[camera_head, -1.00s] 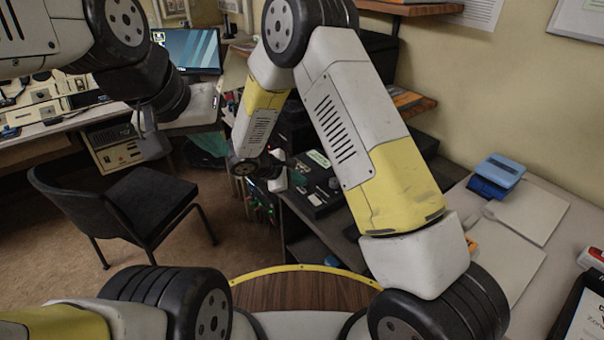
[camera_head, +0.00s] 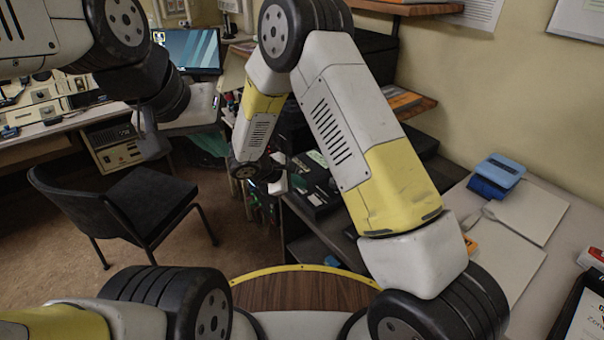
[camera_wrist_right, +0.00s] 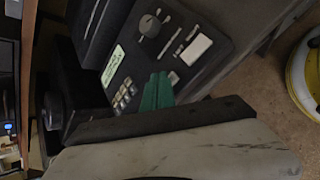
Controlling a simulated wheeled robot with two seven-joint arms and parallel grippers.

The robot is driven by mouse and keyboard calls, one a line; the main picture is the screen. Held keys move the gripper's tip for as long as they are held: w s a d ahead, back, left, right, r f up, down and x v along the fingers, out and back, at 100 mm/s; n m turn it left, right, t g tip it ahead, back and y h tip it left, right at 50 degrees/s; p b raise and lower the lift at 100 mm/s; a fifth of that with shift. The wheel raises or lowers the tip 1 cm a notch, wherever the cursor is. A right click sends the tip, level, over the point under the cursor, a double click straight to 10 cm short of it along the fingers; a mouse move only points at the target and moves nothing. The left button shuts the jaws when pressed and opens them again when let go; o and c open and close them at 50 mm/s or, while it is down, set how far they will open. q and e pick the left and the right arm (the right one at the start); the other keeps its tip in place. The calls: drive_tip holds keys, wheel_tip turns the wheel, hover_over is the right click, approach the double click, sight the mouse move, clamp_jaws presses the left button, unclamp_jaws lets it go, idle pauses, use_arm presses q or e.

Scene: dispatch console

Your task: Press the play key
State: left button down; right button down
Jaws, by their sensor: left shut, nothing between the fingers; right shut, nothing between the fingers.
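A black device (camera_wrist_right: 180,45) with a knob, a pale label, a white block and a row of small pale keys (camera_wrist_right: 125,95) fills the upper part of the right wrist view. Which key is play cannot be read. The device is partly hidden behind my right arm in the head view (camera_head: 318,190). My right gripper (camera_wrist_right: 158,78) shows green fingers, shut and empty, over the device just beside the key row; contact cannot be told. My left gripper (camera_head: 151,142) is shut and empty, hanging above the chair, far from the device.
A black chair (camera_head: 150,205) stands on the brown floor at left. A desk with a monitor (camera_head: 193,50) is behind it. A side table at right holds a blue box (camera_head: 497,172) and papers (camera_head: 530,212). Shelves (camera_head: 408,101) stand by the wall beyond my right arm.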

sight(300, 192)
idle(0.5)
drive_tip(key=shift+r, duration=0.65)
drive_tip(key=shift+r, duration=2.5)
